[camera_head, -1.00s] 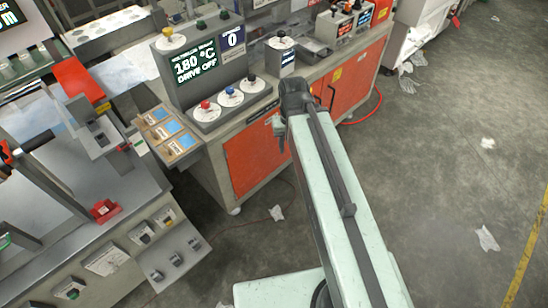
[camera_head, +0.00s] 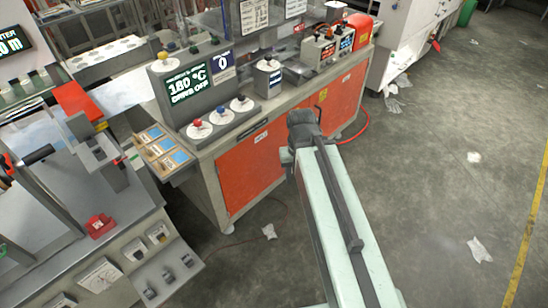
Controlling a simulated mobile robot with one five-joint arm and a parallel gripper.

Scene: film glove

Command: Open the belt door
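Orange doors are set in the grey cabinet front under the control console. The left orange door (camera_head: 254,166) faces me and looks closed. Another orange door (camera_head: 343,101) farther right also looks closed. I cannot tell from the small labels which one is the belt door. My arm reaches forward from the bottom right, and its dark end, with my gripper (camera_head: 303,127), is in front of the cabinet near the gap between the doors. The fingers are not clear, and no contact with a door is visible.
The console (camera_head: 188,82) reads 180 °C and DRIVE OFF. A tray of cards (camera_head: 160,150) juts out at the cabinet's left. A grey bench (camera_head: 75,215) fills the lower left. A red hose (camera_head: 362,128) lies right of the cabinet. Open concrete floor (camera_head: 430,180) with scraps is at right.

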